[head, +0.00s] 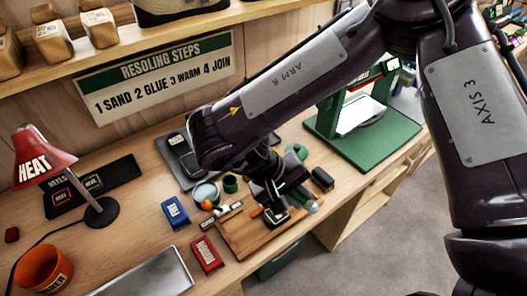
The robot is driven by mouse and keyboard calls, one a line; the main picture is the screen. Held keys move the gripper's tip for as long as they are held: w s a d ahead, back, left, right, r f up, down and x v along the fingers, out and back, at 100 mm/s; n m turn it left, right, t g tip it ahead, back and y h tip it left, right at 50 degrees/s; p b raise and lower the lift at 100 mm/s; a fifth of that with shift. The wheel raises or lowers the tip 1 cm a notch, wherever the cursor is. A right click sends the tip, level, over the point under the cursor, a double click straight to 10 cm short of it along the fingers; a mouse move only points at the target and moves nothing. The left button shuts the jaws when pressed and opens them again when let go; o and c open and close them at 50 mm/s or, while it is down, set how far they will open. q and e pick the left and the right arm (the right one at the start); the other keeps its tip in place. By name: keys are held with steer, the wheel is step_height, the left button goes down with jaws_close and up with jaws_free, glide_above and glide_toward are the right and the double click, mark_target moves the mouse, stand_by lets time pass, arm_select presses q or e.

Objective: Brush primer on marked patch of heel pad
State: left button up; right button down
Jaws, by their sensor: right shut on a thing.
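My right gripper (275,198) points down over the wooden board (235,236) on the bench and is shut on a small tool, taken to be the brush; the jaws mostly hide it. A dark block (275,217), perhaps the heel pad, lies on the board right under the gripper. Its marked patch cannot be made out, nor whether the brush touches it. An orange piece (257,211) shows just left of the gripper. A pale round pot (207,193) and a small green jar (230,184) stand behind the board. My left gripper is out of view.
Blue (174,212) and red (207,254) boxes flank the board's left side. A red heat lamp (45,155), orange cup (43,269) and metal tray (150,275) stand at left. A green-based machine (385,135) stands at right. My right arm crosses above the bench.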

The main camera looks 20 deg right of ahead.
steer(key=w+a+r+n+t+y+p, duration=0.1)
steer(key=w+a+r+t+y+p, duration=0.15)
steer(key=a+r+y+p, duration=0.4)
steer(key=shift+g, duration=0.45)
steer(key=f+b, duration=0.1)
steer(key=b, duration=0.1)
steer(key=f+b, duration=0.2)
steer(key=d+f+b, duration=0.1)
steer(key=b, duration=0.1)
steer(key=shift+w+f, duration=0.25)
steer(key=shift+f, duration=0.05)
